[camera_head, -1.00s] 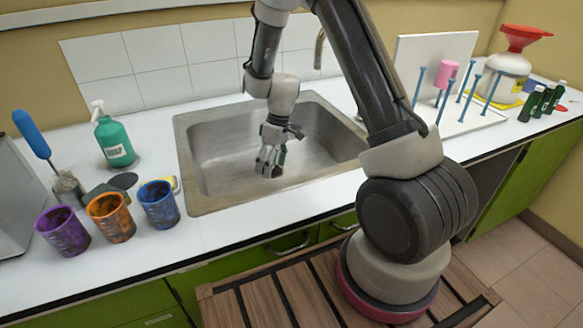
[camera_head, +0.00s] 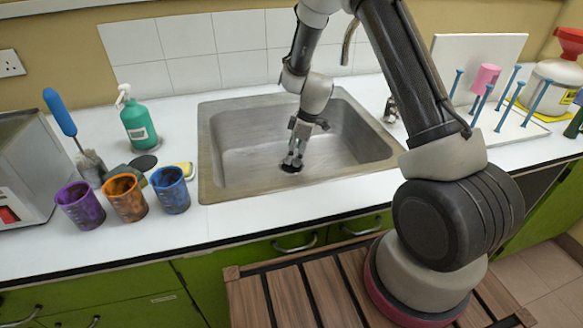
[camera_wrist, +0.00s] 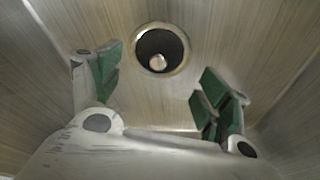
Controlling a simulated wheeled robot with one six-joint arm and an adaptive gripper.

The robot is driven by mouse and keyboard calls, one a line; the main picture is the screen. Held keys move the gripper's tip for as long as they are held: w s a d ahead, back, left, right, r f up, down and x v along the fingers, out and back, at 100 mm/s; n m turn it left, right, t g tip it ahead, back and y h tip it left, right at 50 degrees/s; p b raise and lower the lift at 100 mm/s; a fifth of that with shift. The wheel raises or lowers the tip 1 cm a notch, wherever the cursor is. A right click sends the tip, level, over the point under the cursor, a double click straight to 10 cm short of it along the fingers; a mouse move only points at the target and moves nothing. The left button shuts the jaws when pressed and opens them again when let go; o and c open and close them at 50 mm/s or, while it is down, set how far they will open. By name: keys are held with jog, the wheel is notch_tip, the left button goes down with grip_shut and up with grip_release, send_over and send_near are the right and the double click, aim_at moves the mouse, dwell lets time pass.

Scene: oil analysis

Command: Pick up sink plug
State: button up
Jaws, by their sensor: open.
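The sink plug (camera_wrist: 158,62) appears in the wrist view as a dark disc with a small pale knob, lying inside the round metal-rimmed drain in the sink floor. In the head view a dark spot (camera_head: 291,168) shows at the drain, partly covered by my fingers. My gripper (camera_head: 292,160) hangs down inside the steel sink (camera_head: 240,180), over the drain. In the wrist view my gripper (camera_wrist: 160,78) is open and empty. Its green-padded fingers stand left and right of the drain, with the knob roughly midway between them. The exact height above the plug cannot be told.
The sink walls surround my gripper, with a faucet (camera_head: 350,40) behind. Left on the counter are a green bottle (camera_head: 138,122), a black disc (camera_head: 143,162), a sponge (camera_head: 183,168) and purple (camera_head: 80,207), orange (camera_head: 125,199) and blue (camera_head: 171,191) cups. A peg rack stands at right.

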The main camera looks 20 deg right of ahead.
aim_at(291, 165)
jog(key=x, duration=0.5)
jog(key=shift+w+d, duration=0.1)
jog(key=shift+w, duration=0.05)
jog(key=c, duration=1)
jog(key=shift+o, duration=0.2)
